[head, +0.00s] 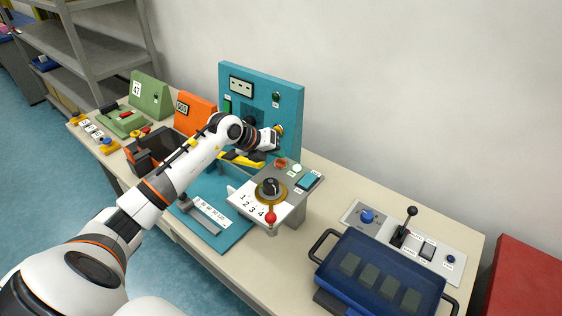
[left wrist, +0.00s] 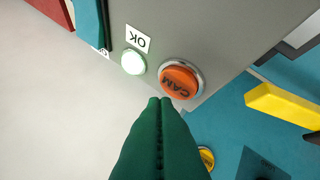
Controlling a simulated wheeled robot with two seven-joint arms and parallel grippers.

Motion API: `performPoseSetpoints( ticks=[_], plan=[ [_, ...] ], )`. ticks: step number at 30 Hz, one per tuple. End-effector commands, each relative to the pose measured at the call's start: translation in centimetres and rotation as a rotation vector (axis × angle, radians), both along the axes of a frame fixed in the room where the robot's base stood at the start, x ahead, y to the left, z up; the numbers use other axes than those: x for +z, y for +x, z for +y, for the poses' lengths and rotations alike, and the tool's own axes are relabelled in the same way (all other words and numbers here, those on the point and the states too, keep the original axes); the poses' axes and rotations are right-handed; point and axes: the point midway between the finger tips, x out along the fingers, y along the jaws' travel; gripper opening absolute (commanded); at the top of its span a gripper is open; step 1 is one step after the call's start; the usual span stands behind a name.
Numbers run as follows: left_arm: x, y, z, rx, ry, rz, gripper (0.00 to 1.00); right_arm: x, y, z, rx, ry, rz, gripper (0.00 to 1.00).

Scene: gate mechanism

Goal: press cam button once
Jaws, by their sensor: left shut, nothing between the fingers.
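The orange-red cam button (left wrist: 178,82), marked CAM in a metal ring, is on the grey control box. It also shows in the head view (head: 281,163) at the back of the box's top. My right gripper is not in view.
A whitish-green OK lamp (left wrist: 133,62) sits beside the cam button. A yellow bar (head: 242,158) lies close by. A blue case (head: 380,275) stands at front right.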

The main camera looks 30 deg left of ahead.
Motion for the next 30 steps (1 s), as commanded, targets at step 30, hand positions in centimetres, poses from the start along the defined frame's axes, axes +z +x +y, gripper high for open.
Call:
performPoseSetpoints(
  ticks=[30],
  plan=[
    [4.9, 0.0, 0.0, 0.000, 0.000, 0.000, 0.00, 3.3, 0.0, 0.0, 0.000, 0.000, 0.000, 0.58]
  ],
)
